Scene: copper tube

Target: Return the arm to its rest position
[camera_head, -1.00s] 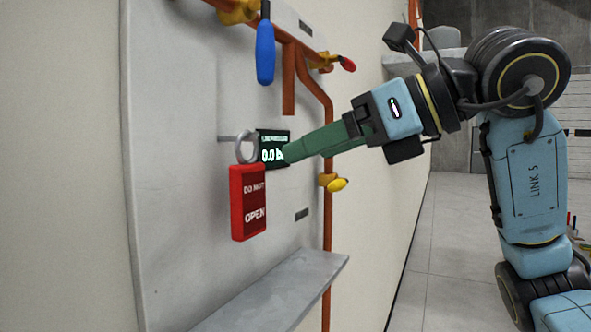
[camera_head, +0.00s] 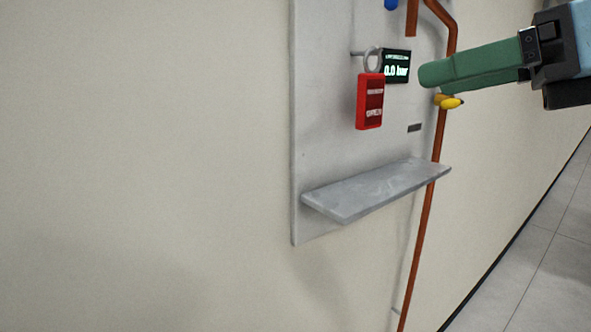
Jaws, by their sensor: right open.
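My right gripper (camera_head: 430,74) comes in from the right edge with long green fingers pointing left. It is open, though the fingers overlap from this side, and nothing shows between them. Its tips are just right of the black display (camera_head: 397,68), which reads 0.0 bar. A red lockout padlock (camera_head: 370,101) with a grey shackle hangs from a peg on the grey panel (camera_head: 325,115), left of and below the display. Most of my right arm is out of the frame. My left gripper is not in view.
A grey shelf (camera_head: 375,190) juts from the panel's lower part. A copper tube (camera_head: 423,235) runs down the panel's right side, with a yellow-handled valve (camera_head: 450,102) below my gripper. A blue handle (camera_head: 391,4) shows at the top edge. The wall left is bare.

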